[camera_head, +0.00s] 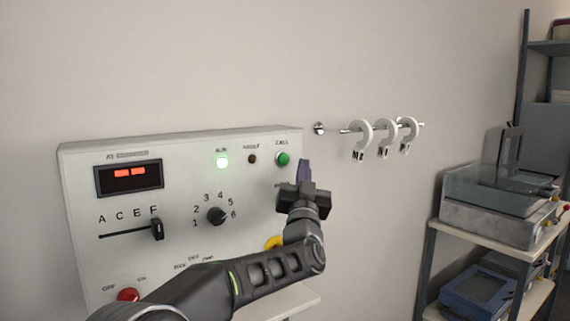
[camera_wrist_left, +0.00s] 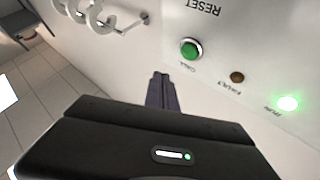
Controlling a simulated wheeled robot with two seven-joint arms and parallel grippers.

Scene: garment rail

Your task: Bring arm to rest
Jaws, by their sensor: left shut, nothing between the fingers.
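My left arm comes in from the lower left in the head view. Its gripper (camera_head: 304,168) is shut and empty, in front of the right edge of the white control panel (camera_head: 180,265), just below and right of the green CALL button (camera_head: 282,158). In the left wrist view the shut fingers (camera_wrist_left: 161,88) point toward the panel, below the green button (camera_wrist_left: 190,49). A gap seems to lie between fingertips and button, but its depth is hard to judge. My right gripper is not in view.
The panel carries a lit green lamp (camera_head: 222,162), a slider (camera_head: 157,230), a rotary knob (camera_head: 216,215) and a red button (camera_head: 128,294). A wall rail (camera_head: 344,131) with white ring tags (camera_head: 362,134) is to the right. A shelf (camera_head: 480,236) with equipment stands at far right.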

